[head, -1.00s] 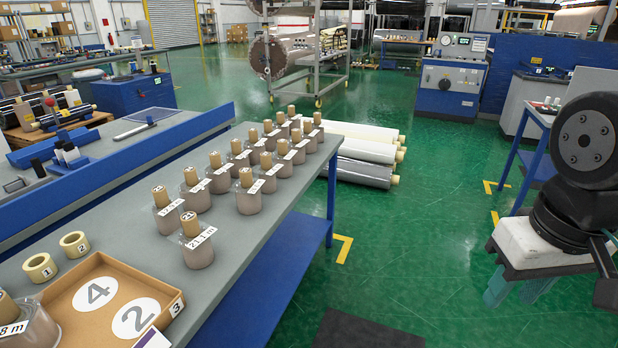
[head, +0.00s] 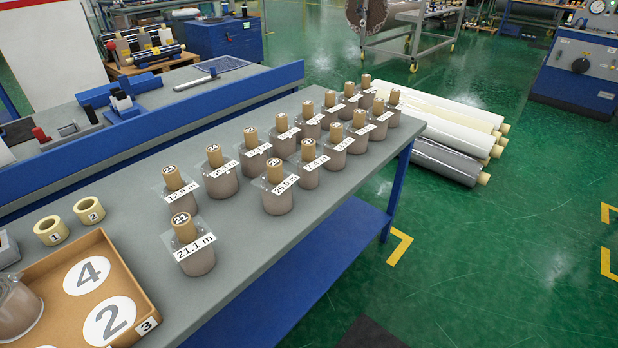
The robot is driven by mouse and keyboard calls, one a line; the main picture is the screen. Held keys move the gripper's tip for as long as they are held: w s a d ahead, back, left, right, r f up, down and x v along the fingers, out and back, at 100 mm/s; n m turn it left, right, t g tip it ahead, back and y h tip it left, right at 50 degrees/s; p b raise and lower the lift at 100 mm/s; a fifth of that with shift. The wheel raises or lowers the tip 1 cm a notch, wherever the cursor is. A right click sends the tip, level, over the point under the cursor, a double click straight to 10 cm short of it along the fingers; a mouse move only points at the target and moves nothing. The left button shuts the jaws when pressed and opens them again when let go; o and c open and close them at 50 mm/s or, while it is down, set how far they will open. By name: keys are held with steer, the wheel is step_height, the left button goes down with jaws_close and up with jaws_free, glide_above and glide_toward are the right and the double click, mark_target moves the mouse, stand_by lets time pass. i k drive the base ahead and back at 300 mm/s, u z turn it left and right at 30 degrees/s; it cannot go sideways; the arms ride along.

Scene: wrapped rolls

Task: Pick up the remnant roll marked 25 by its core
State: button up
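Several small wrapped remnant rolls stand upright in two rows on the grey bench, each with a tan core sticking up and a length tag. The nearest roll (head: 197,261) is marked 21 and tagged 21.1 m. Behind it are a roll marked 23 (head: 183,205) and one that appears marked 24 (head: 222,183). Another roll (head: 278,199) in the right row has a core number starting with 2; its second digit is unclear. Farther core numbers are too small to read, so I cannot tell which roll is 25. My gripper is not in view.
A cardboard tray (head: 146,285) with numbered discs 4 and 2 sits at the bench's near left. Two tape rings (head: 51,231) (head: 89,210) lie behind it. A blue rail (head: 200,118) runs along the bench's far side.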

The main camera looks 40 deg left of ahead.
mark_target(276, 183)
steer(key=u, duration=0.1)
steer(key=i, duration=0.65)
steer(key=u, duration=0.95)
steer(key=i, duration=0.65)
steer(key=u, duration=0.7)
